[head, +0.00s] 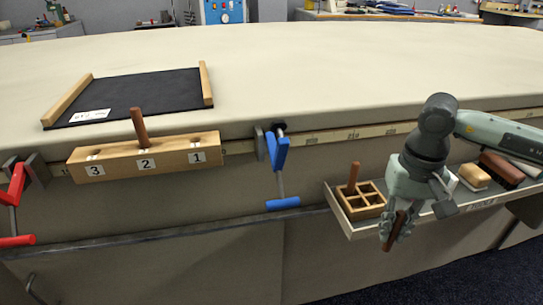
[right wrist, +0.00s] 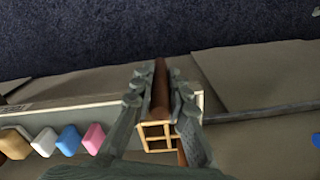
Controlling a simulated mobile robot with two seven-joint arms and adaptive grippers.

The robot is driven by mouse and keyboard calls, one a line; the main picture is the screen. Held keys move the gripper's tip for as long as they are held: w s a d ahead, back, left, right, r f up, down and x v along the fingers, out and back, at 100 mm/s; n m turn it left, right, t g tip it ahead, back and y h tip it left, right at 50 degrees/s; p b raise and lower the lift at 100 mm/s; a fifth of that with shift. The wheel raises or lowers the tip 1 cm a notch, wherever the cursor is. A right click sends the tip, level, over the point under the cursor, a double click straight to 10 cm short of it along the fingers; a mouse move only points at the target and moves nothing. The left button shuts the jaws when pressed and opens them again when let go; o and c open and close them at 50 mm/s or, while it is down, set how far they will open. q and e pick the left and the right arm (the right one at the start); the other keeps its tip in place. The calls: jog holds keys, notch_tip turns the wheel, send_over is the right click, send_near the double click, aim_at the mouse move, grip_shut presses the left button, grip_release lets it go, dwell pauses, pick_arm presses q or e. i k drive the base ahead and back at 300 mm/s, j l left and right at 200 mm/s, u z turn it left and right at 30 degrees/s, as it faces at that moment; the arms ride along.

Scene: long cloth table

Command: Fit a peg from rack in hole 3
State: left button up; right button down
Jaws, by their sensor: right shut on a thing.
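The wooden block (head: 170,160) with labels 3, 2 and 1 is fixed along the table's front edge. A brown peg (head: 139,124) stands in it behind label 2, leaning slightly. No peg stands at 3 or 1. The wooden rack (head: 346,209), a small divided box, sits on the shelf and holds one upright peg (head: 353,177). My right gripper (head: 396,226) is shut on another brown peg (head: 389,242), tilted, in front of the shelf and right of the rack. In the right wrist view the held peg (right wrist: 160,88) lies between the fingers, with the rack (right wrist: 157,129) beyond. My left gripper is out of view.
A blue clamp (head: 278,155) stands between block and rack, and a red clamp (head: 14,190) at the far left. A black mat with wooden side rails (head: 65,101) lies behind the block. Brushes and small blocks (head: 490,168) fill the shelf's right part.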

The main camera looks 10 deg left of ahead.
aim_at(104, 162)
jog(key=k+l+u, duration=0.1)
jog(key=l+u, duration=0.3)
jog(key=k+l+u, duration=0.15)
jog(key=u, duration=0.3)
jog(key=i+u, duration=0.1)
jog(key=u, duration=0.3)
jog(key=i+u, duration=0.1)
jog(key=u, duration=0.65)
jog(key=i+l, duration=0.05)
